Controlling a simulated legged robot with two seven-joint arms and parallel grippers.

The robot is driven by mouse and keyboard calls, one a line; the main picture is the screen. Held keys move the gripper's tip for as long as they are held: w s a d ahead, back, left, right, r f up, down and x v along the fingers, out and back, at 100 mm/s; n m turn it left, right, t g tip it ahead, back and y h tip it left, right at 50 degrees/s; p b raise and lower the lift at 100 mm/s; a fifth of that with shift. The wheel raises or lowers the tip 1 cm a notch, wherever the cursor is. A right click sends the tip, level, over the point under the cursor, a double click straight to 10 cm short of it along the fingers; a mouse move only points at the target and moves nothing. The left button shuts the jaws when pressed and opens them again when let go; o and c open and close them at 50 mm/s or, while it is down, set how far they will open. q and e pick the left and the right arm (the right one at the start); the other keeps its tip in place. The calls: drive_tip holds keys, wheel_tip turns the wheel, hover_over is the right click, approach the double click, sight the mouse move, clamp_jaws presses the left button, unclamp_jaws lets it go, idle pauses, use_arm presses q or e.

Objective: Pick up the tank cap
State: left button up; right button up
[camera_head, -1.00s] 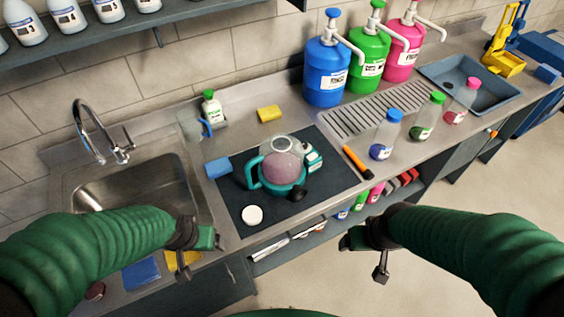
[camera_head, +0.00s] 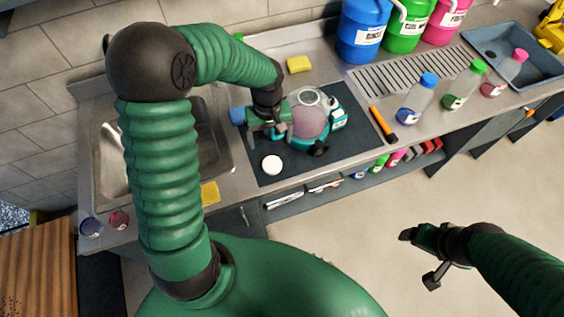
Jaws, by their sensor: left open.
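A white round cap (camera_head: 271,165) lies flat on the dark mat (camera_head: 352,160), near its front left; I take it for the tank cap. A teal device with a clear, pinkish tank (camera_head: 308,118) stands on the mat behind and right of the cap. My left gripper (camera_head: 280,128) is open above the mat at the left side of the device, behind the cap. I cannot tell whether it touches the device's handle. My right gripper (camera_head: 410,236) hangs over the floor, away from the counter; its jaw opening is unclear.
A blue sponge (camera_head: 237,116) sits left of the device and a yellow sponge (camera_head: 299,64) behind it. My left arm covers much of the sink (camera_head: 112,160).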

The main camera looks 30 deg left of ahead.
sight(272, 164)
use_arm(q)
wheel_tip(272, 164, down, 14)
drive_tip(key=shift+f+p, duration=0.2)
drive_tip(key=shift+p, duration=0.4)
drive_tip(key=shift+f, duration=0.3)
drive_tip(key=shift+d+r, duration=0.1)
drive_tip(key=c, duration=1.6)
drive_tip(key=shift+o, duration=0.2)
drive_tip(key=shift+w+r, duration=0.1)
drive_tip(key=shift+r, duration=0.4)
wheel_tip(272, 164, up, 2)
drive_tip(key=shift+r+b, duration=0.1)
drive_tip(key=shift+b, duration=0.35)
drive_tip(key=s+d+r+b, duration=0.1)
drive_tip(key=s+d+b, duration=0.1)
drive_tip(key=s+d, duration=0.35)
drive_tip(key=s+d+r+b, duration=0.1)
drive_tip(key=s+d+b, duration=0.15)
drive_tip(key=s, duration=0.55)
drive_tip(key=w+r+m, duration=0.5)
drive_tip(key=w+m, duration=0.3)
drive_tip(key=w, duration=0.4)
drive_tip(key=shift+a+r+p, duration=0.2)
drive_tip(key=shift+a+p, duration=0.1)
drive_tip(key=shift+p, duration=0.05)
